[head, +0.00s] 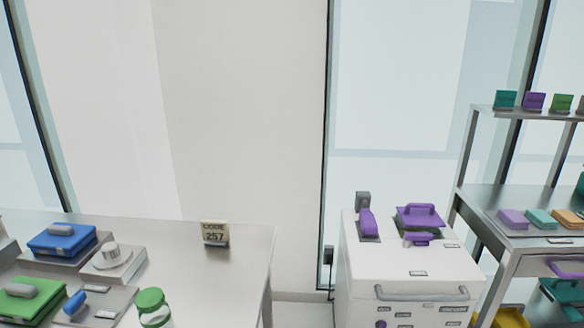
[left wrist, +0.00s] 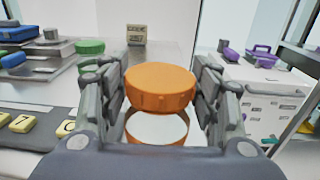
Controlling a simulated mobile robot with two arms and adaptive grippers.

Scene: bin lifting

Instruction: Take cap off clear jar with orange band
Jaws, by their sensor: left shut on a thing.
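In the left wrist view, an orange cap (left wrist: 158,84) sits between the fingers of my left gripper (left wrist: 160,95). The head view shows neither this jar nor my grippers. My right gripper is in neither view.
A green-lidded jar (head: 152,302) stands at the front of the left bench (head: 205,285). A CODE 257 sign (head: 214,233), blue box (head: 62,240) and green box (head: 30,300) are also there. A white cabinet (head: 415,275) and metal shelf (head: 510,200) stand right. Yellow number keys (left wrist: 20,123) are nearby.

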